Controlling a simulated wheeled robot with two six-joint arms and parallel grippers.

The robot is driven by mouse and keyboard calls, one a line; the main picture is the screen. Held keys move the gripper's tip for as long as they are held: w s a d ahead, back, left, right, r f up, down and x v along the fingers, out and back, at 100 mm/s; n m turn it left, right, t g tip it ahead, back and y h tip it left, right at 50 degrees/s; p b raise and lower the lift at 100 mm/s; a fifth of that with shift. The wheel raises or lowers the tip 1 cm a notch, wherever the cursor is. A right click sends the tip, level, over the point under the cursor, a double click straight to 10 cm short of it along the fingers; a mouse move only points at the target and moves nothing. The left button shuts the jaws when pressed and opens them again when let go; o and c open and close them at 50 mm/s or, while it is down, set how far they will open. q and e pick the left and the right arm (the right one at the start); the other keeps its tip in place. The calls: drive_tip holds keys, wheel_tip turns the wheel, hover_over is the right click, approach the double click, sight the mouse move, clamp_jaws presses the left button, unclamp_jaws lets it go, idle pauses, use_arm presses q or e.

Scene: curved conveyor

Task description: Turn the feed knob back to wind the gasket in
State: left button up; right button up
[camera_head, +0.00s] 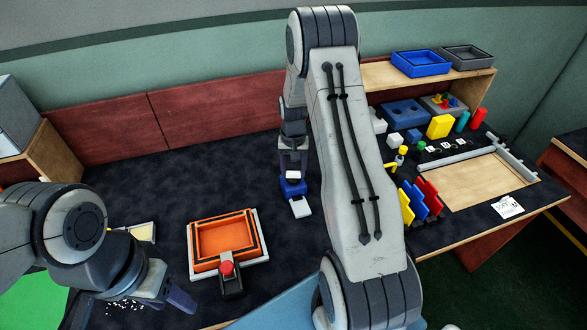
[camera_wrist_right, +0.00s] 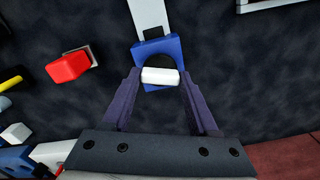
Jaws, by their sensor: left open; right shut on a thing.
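A small blue device (camera_head: 293,187) stands on the dark table left of my raised right arm. It has a white knob (camera_wrist_right: 160,76) on it, and a pale strip (camera_head: 300,208) reaches out from its front; the strip also shows in the right wrist view (camera_wrist_right: 149,18). My right gripper (camera_head: 292,172) points down and is shut on the white knob, one finger on each side. My left gripper (camera_head: 172,297) is open and empty, low at the left. I cannot tell which part is the gasket.
An orange tray (camera_head: 223,239) on a pale base, with a red button (camera_head: 227,268) in front, stands left of centre. A red block (camera_wrist_right: 68,66) lies beside the device in the wrist view. Blocks, bins and a wooden board (camera_head: 475,183) fill the right side.

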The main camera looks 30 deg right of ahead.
sight(293, 172)
drive_tip(key=shift+n, duration=1.9)
drive_tip(key=o, duration=1.4)
drive_tip(key=shift+r, duration=0.15)
wheel_tip(293, 172, up, 10)
drive_tip(key=shift+r+b, duration=0.15)
drive_tip(key=shift+b, duration=0.15)
